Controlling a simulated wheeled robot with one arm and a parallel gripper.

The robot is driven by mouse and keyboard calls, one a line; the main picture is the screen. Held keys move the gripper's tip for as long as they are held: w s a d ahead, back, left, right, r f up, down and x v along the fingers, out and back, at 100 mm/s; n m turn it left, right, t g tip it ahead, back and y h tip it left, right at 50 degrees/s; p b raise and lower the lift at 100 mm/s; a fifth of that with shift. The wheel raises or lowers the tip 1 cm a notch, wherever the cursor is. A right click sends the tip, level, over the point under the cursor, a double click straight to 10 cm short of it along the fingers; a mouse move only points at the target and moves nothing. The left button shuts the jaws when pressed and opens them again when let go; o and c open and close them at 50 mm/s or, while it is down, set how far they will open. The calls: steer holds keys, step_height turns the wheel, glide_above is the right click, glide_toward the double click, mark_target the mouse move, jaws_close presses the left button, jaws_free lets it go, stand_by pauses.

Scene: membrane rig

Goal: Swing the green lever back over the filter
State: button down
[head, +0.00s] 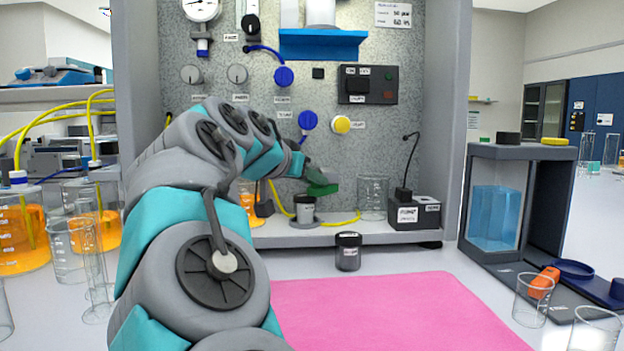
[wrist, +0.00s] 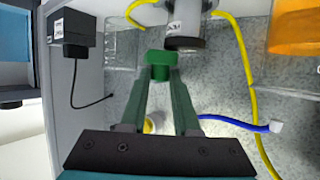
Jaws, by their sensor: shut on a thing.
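The green lever (head: 322,189) shows as a short green block just above and right of the filter in the head view. In the wrist view, the lever (wrist: 158,66) sits between my fingertips. My gripper (head: 313,174) is shut on it, and the gripper also shows in the wrist view (wrist: 160,80). The filter seems to be the small grey cylinder with a pale label (head: 305,209), upright on the rig's shelf. It also shows in the wrist view (wrist: 187,28), beside the lever and not covered by it. The lever's pivot is hidden.
A clear beaker (head: 373,197) and a dark box with a cable (head: 414,212) stand right of the filter. A yellow hose (head: 343,221) runs along the shelf. A dark-lidded jar (head: 348,252) stands in front. The pink mat (head: 400,310) is bare where visible.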

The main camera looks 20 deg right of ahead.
stand_by(0.4)
steer(key=c, duration=0.6)
jaws_free()
steer(key=shift+c, duration=0.2)
steer(key=v, duration=0.7)
steer(key=shift+s+a+b, duration=0.25)
steer(key=shift+a+b, duration=0.05)
steer(key=shift+b, duration=0.15)
steer(key=shift+r, duration=0.15)
